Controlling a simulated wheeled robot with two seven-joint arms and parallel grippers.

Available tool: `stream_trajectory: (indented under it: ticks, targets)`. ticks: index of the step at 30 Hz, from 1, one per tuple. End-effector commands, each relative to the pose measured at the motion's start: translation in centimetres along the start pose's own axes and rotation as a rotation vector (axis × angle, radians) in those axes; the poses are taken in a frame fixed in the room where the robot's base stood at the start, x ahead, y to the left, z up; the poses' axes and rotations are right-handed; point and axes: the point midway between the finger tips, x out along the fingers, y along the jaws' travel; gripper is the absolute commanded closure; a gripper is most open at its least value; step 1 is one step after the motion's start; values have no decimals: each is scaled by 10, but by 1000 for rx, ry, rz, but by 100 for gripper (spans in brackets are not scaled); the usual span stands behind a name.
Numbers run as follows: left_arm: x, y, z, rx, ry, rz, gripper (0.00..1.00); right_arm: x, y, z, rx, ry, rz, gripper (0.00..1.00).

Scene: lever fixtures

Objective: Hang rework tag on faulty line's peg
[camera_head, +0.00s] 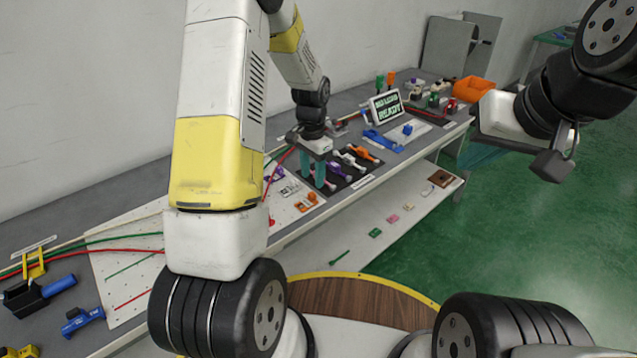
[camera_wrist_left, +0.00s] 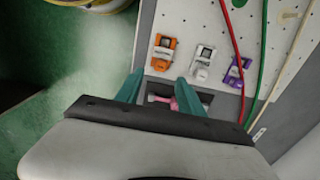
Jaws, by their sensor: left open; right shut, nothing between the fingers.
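My left gripper (camera_head: 318,172) is open, with teal fingers pointing down over the bench beside the board. In the left wrist view its fingers (camera_wrist_left: 158,92) are apart, with a pink and white part (camera_wrist_left: 188,97) beyond and partly between them. My right gripper (camera_head: 502,118) is away at the right; its fingertips are not clear. No peg is clearly identifiable.
A dark mat with white and orange lever pieces (camera_head: 360,153) lies right of my left gripper. A display with green text (camera_head: 386,107) and an orange bin (camera_head: 473,91) stand farther back. Red and green cables cross the bench. A lower shelf (camera_head: 410,205) holds small coloured parts.

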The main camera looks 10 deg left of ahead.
Motion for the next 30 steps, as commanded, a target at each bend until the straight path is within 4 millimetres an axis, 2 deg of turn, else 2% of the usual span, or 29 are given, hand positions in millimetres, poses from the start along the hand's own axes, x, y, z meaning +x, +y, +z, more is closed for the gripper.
stream_trajectory:
  ticks: [12,21,23,28,30]
  targets:
    - [56,0,3,-2,-2,1,55,0,0,0,0,0,0,100]
    - [61,0,3,-2,0,0,55,0,0,0,0,0,0,100]
    - [61,0,3,-2,0,0,64,0,0,0,0,0,0,100]
    - [61,0,3,-2,0,0,98,0,0,0,0,0,0,100]
    - [61,0,3,-2,0,0,100,0,0,0,0,0,0,100]
